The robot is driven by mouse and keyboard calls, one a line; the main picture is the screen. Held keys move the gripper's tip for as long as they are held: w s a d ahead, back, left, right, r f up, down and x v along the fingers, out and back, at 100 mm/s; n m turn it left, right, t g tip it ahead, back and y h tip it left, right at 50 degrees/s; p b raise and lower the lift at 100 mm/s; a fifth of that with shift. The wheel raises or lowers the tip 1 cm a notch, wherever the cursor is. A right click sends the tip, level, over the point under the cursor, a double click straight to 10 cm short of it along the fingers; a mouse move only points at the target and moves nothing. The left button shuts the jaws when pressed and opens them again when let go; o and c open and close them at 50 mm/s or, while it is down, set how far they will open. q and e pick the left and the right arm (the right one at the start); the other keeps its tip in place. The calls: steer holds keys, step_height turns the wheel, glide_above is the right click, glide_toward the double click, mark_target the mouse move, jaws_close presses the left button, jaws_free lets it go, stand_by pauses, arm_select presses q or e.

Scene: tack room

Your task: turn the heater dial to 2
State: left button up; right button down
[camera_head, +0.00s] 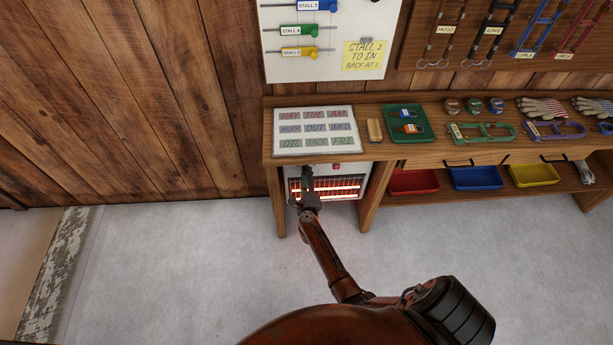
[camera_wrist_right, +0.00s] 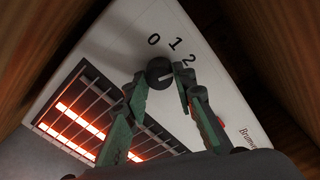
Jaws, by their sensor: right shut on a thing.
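The white heater (camera_head: 345,172) stands under the left end of the bench, its bars glowing orange behind a grille. In the right wrist view its white face (camera_wrist_right: 222,75) carries the marks 0, 1 and 2 around a dark round dial (camera_wrist_right: 158,70). A pale line on the dial points right, roughly toward the 2 side; its exact setting is hard to tell. My right gripper (camera_head: 306,180) is at the heater's front. In the wrist view its green-padded fingers (camera_wrist_right: 161,82) are shut on the dial, one on each side. My left gripper is not in view.
Wooden bench legs (camera_head: 276,200) flank the heater closely. The bench top holds a lettered board (camera_head: 315,148) and a green tray (camera_head: 424,123). Red (camera_head: 414,181), blue (camera_head: 476,177) and yellow (camera_head: 534,174) bins sit on the lower shelf. The grey floor (camera_head: 180,270) in front is clear.

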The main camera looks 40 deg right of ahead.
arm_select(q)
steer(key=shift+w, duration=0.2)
arm_select(e)
steer(key=shift+m, duration=0.3)
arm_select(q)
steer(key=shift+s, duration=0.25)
